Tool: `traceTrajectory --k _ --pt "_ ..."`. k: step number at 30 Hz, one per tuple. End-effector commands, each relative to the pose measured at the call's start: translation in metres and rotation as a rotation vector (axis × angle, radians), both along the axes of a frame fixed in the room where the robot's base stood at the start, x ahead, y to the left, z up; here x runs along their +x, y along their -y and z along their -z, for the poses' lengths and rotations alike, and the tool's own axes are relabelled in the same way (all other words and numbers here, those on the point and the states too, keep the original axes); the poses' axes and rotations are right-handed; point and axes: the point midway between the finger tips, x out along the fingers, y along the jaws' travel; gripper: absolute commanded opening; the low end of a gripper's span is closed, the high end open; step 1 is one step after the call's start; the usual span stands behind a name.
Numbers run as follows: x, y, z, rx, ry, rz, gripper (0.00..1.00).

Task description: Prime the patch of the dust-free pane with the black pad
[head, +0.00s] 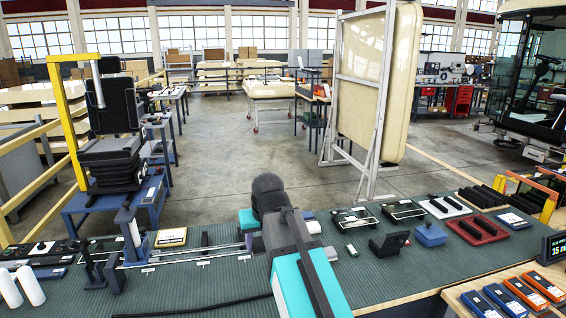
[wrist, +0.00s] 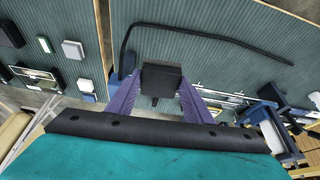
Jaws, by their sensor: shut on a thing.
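In the wrist view my gripper (wrist: 161,84) has purple fingers closed on the sides of a black pad (wrist: 162,76), a small block held over the green ribbed bench mat. Two dark-framed panes lie on the bench right of my arm, a left one (head: 355,218) and a right one (head: 403,209). One framed pane (wrist: 36,76) also shows at the left of the wrist view, away from the pad. I cannot tell which pane is dust-free or see any marked patch.
Right of my arm stand a black stand (head: 388,244), a blue box (head: 430,235), a red tray (head: 496,232) and a white tray (head: 460,210). A rail fixture (head: 190,256) lies left. A black curved strip (wrist: 215,31) lies on the mat.

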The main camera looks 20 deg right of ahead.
Motion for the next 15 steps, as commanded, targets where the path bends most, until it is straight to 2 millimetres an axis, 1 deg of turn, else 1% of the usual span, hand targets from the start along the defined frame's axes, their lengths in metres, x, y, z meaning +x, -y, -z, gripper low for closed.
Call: traceTrajectory --k 5,12,15 --pt "-0.014 0.000 0.016 0.000 -0.002 -0.001 0.28" --pt "-0.039 0.000 0.048 0.000 -0.005 -0.001 0.28" --pt "-0.046 0.000 0.057 0.001 -0.004 -0.001 0.28"
